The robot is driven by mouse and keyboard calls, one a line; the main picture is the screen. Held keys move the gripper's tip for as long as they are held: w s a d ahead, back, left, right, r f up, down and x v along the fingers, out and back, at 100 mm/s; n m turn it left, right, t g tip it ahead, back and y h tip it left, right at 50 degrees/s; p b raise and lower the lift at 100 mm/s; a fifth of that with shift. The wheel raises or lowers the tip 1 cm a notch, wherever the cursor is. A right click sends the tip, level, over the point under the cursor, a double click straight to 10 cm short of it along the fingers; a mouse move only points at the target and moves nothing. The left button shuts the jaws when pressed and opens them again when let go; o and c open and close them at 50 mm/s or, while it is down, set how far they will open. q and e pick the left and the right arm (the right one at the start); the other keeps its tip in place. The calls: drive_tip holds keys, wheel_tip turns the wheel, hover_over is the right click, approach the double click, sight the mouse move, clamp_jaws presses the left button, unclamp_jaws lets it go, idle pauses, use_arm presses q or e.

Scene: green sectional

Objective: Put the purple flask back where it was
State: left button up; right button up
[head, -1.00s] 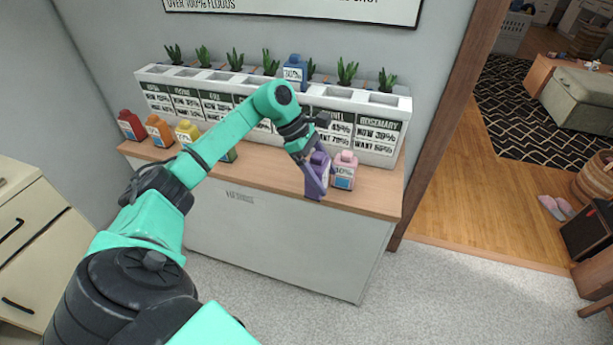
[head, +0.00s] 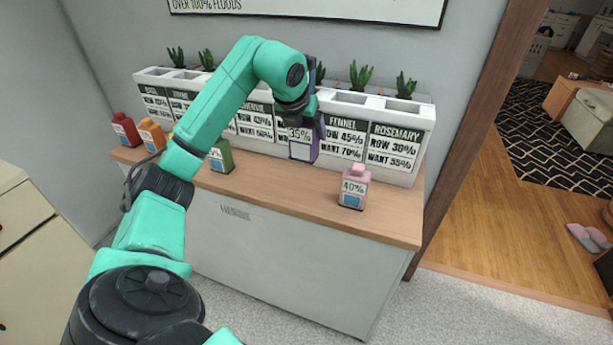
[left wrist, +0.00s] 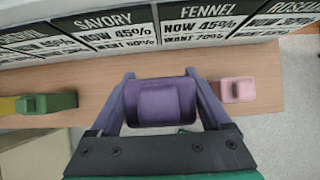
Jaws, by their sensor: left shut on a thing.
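The purple flask (head: 304,147) has a white label reading 35%. My left gripper (head: 306,112) is shut on it and holds it upright in front of the planter (head: 427,125). In the left wrist view the purple flask (left wrist: 163,100) sits between the two fingers (left wrist: 165,112), seen from above. It appears lifted off the wooden counter (head: 275,196), though its exact height is hard to tell. My arm and gripper cover its upper part in the head view. My right gripper is not in view.
A pink flask (head: 354,188) stands on the counter, right of the purple one. Green (head: 221,157), orange (head: 152,136) and red (head: 125,130) flasks stand to the left; a yellow one is mostly hidden by my arm. Bare counter lies between green and pink.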

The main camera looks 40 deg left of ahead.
sight(300, 157)
use_arm(q)
wheel_tip(300, 157, down, 12)
drive_tip(key=shift+r, duration=0.2)
drive_tip(key=o, duration=1.4)
drive_tip(key=b+v, duration=0.1)
drive_tip(key=v, duration=1.1)
drive_tip(key=shift+b, duration=0.35)
